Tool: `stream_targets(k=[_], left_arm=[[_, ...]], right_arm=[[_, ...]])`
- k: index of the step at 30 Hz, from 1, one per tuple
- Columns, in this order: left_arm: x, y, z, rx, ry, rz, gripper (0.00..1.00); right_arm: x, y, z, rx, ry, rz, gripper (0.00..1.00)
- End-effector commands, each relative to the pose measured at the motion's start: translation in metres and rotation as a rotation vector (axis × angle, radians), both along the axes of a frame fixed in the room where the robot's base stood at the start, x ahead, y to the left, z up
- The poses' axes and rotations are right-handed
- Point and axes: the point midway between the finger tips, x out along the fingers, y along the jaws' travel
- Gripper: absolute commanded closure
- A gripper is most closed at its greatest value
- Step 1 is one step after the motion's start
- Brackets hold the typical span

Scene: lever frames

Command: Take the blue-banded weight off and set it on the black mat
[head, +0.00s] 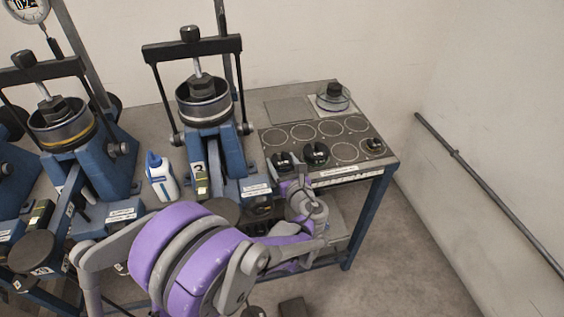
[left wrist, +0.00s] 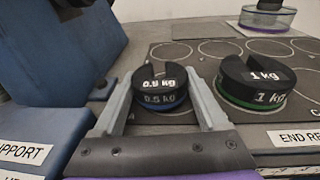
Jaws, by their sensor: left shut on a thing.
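The blue-banded weight, a slotted black disc marked 0.5 kg, sits between my left gripper's fingers in the left wrist view (left wrist: 160,97). It also shows in the head view (head: 283,159) at the near left corner of the black mat (head: 300,168). My left gripper (left wrist: 160,110) is shut on it; the gripper also shows in the head view (head: 287,176), partly hidden by my wrist. The weight is over or on the mat's near-left circle; I cannot tell whether its underside touches. My right gripper is not in view.
A green-banded 1 kg weight (left wrist: 250,92) stands just right of the held one. Another black weight (head: 374,145) is near the mat's right edge. A clear dish (head: 333,103) stands at the back. A blue lever frame (head: 208,125) rises on the left. Several mat circles are empty.

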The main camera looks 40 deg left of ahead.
Motion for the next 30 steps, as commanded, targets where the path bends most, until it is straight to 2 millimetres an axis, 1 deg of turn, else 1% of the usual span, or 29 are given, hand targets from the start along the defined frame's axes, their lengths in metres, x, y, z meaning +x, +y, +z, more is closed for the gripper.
stream_targets(k=[21,27,28,30], left_arm=[[0.0,0.0001,-0.0095,0.001,0.0,0.0,0.98],[0.0001,0.0001,-0.0086,0.001,0.0,0.0,0.98],[0.0001,0.0001,-0.0086,0.001,0.0,0.0,0.19],[0.0001,0.0001,-0.0087,0.001,0.0,0.0,0.07]], right_arm=[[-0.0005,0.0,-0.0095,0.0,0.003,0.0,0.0],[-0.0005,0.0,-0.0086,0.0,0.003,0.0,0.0],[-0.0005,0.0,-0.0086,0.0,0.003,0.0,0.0],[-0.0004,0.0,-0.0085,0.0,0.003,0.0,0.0]])
